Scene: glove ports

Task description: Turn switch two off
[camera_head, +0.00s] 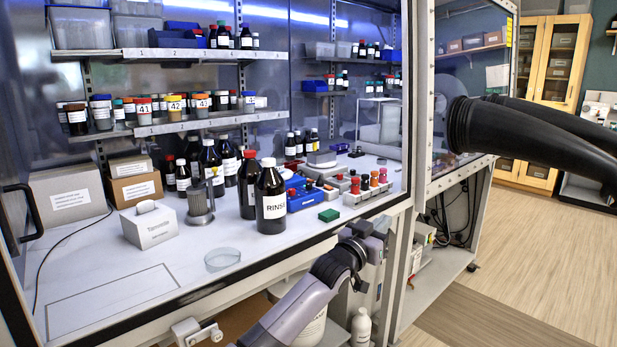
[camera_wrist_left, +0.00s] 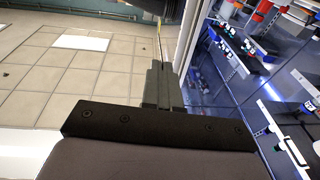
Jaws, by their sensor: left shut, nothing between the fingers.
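I cannot make out switch two or any labelled switch in either view. My left gripper (camera_head: 362,236) is at the front edge of the glass-fronted cabinet (camera_head: 415,120), low and close to its frame. In the left wrist view the dark fingers of my left gripper (camera_wrist_left: 161,84) are together with nothing between them. They point toward an upright pale frame post (camera_wrist_left: 190,40), and I cannot tell whether they touch it. The wrist hides what lies behind it in the head view. My right gripper is not in view.
A black glove sleeve (camera_head: 530,130) juts out from the cabinet's side. Inside stand a RINSE bottle (camera_head: 270,203), a tissue box (camera_head: 149,226) and a glass dish (camera_head: 222,259). Wooden floor (camera_head: 530,270) lies open at the right.

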